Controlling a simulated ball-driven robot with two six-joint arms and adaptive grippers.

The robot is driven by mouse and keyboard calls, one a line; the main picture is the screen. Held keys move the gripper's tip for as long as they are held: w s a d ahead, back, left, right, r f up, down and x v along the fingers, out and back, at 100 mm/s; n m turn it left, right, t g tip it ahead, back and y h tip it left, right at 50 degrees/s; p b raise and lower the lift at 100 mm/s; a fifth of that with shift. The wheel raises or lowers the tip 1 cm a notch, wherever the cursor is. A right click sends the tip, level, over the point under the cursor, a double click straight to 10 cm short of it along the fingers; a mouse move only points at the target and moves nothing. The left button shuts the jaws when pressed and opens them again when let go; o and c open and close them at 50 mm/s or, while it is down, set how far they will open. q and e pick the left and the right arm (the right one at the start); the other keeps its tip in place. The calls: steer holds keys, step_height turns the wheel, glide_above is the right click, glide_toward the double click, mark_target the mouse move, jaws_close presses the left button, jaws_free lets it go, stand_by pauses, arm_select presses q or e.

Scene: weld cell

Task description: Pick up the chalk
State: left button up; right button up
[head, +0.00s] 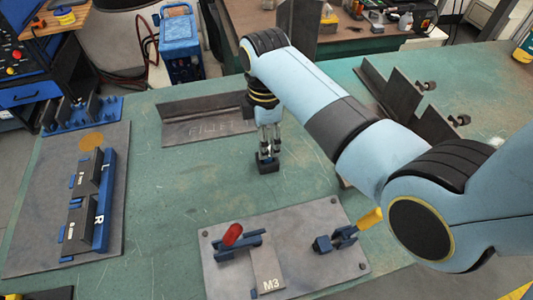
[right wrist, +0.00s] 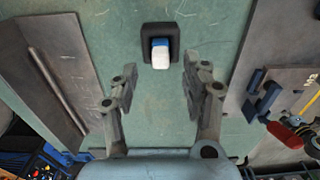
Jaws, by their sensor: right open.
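The chalk (right wrist: 161,60), a short white piece with a blue part, sits in a small black square holder (right wrist: 147,31) on the green table in the right wrist view. In the head view the holder (head: 268,167) is directly below my right gripper (head: 269,152), and the chalk is hard to make out there. My right gripper (right wrist: 159,80) is open and empty, with its two fingers apart and the chalk ahead of the gap between them. My left gripper is not in view.
A steel angle (head: 205,127) marked with chalk writing stands behind the holder. A grey M3 plate (head: 318,218) with clamps lies in front, and a fixture plate (head: 30,250) is at left. Steel brackets (head: 402,92) stand at right. The table left of the holder is clear.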

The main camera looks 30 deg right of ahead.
steer(key=f, duration=0.4)
steer(key=shift+s+d+f, duration=0.1)
steer(key=shift+d+f, duration=0.1)
steer(key=shift+c, duration=1.5)
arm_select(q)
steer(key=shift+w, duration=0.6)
arm_select(e)
jaws_close()
